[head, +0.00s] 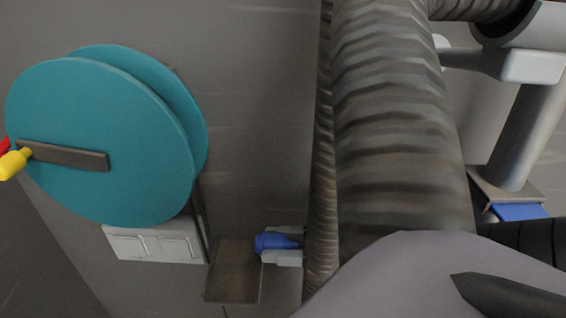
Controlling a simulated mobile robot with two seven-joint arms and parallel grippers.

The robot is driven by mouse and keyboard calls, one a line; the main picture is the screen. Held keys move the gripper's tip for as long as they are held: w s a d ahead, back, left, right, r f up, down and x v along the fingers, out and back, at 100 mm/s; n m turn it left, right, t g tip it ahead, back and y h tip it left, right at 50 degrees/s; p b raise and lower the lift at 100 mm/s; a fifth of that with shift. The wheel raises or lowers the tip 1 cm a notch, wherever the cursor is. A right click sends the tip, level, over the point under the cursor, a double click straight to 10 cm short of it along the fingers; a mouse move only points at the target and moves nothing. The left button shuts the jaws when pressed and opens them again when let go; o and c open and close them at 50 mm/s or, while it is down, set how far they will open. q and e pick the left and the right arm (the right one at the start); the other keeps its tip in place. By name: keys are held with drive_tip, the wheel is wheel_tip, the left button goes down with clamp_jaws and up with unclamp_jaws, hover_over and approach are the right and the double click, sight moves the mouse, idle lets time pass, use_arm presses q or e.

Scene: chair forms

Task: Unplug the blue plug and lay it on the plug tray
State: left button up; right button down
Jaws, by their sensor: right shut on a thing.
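The blue plug (270,241) is between the pale grey fingers of my right gripper (283,244), which is shut on it. The plug points left, and its right end is hidden by the gripper and my dark ribbed arm. A flat brown tray-like piece (232,280), perhaps the plug tray, lies just left of and below the plug. I cannot tell whether the plug touches it. A white socket panel (155,247) with two square faces is further left, apart from the plug. My left gripper is not in view.
A large teal reel (95,140) stands at the left, partly in front of the socket panel. It has a dark crank bar (70,156) with a yellow handle (14,163). A red piece (4,148) shows at the left edge. The grey wall between reel and arm is bare.

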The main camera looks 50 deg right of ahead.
drive_tip(key=shift+s+d+f+y, duration=0.15)
drive_tip(key=shift+d+f+y, duration=0.15)
drive_tip(key=shift+d, duration=0.25)
drive_tip(key=shift+w+a+n+g+b, duration=0.3)
drive_tip(key=shift+w+a+b, duration=0.15)
drive_tip(key=shift+w+b, duration=0.05)
drive_tip(key=b, duration=0.2)
hover_over(237, 270)
drive_tip(key=v, duration=0.2)
drive_tip(key=shift+f, duration=0.85)
drive_tip(key=shift+w+a+f+b, duration=0.1)
drive_tip(key=shift+w+f+b, duration=0.05)
drive_tip(key=shift+f+b, duration=0.3)
drive_tip(key=shift+w+a+f+b, duration=0.15)
drive_tip(key=shift+f+b, duration=0.3)
drive_tip(key=shift+w+a+f+b, duration=0.3)
drive_tip(key=shift+w+f+b, duration=0.05)
drive_tip(key=shift+f+b, duration=0.35)
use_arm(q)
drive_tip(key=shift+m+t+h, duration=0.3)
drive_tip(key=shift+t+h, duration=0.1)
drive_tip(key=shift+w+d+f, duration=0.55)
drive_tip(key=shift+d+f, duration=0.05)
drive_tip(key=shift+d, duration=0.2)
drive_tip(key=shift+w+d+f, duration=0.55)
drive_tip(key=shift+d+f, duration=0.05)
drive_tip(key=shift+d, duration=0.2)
use_arm(e)
drive_tip(key=shift+w+a+f, duration=0.1)
drive_tip(key=shift+f, duration=0.1)
